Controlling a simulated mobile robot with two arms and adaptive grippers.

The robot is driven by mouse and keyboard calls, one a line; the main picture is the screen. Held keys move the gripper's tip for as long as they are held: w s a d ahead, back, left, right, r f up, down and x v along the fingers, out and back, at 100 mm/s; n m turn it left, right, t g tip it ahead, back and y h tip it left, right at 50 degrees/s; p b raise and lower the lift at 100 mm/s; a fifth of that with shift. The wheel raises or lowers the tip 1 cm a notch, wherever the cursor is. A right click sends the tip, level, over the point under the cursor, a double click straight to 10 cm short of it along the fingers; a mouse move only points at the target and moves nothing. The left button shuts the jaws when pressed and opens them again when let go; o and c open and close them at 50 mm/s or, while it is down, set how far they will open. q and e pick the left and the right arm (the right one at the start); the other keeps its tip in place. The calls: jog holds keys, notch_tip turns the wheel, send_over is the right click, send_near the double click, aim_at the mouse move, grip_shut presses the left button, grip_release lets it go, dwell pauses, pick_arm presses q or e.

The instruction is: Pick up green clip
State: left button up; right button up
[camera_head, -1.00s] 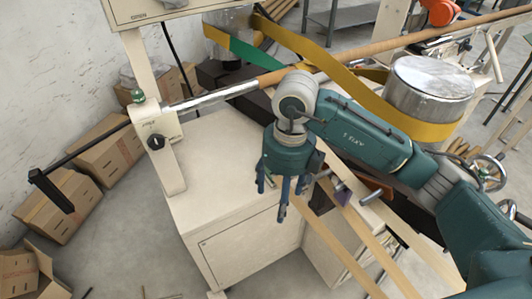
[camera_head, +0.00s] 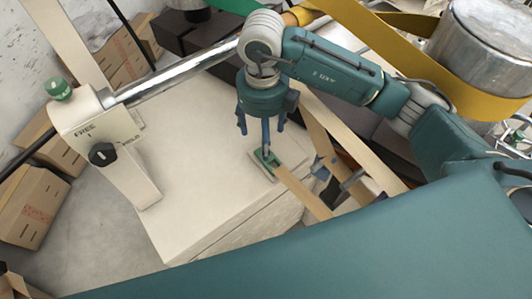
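The green clip (camera_head: 271,162) is a small dark green piece on a pale plate at the right edge of the cream cabinet top, by the end of a wooden strip (camera_head: 304,192). My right gripper (camera_head: 262,133) points down just above it, with its blue fingers spread apart and nothing seen between them. One fingertip overlaps the clip's upper part in the picture; I cannot tell whether it touches. My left gripper is out of view.
A steel shaft (camera_head: 180,72) runs above the cabinet (camera_head: 185,165) from a cream bracket (camera_head: 90,125) with a black knob. Wooden strips lie right of the clip. A metal drum (camera_head: 480,45) with a yellow belt (camera_head: 465,95) stands at the upper right. Cardboard boxes (camera_head: 28,208) stand left.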

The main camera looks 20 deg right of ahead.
aim_at(258, 153)
jog(key=f, duration=0.3)
jog(key=shift+s, duration=0.25)
notch_tip(258, 153, down, 4)
jog(key=shift+s+f+p, duration=0.1)
jog(key=shift+p, duration=1.05)
jog(key=shift+f, duration=0.65)
jog(key=c, duration=1.4)
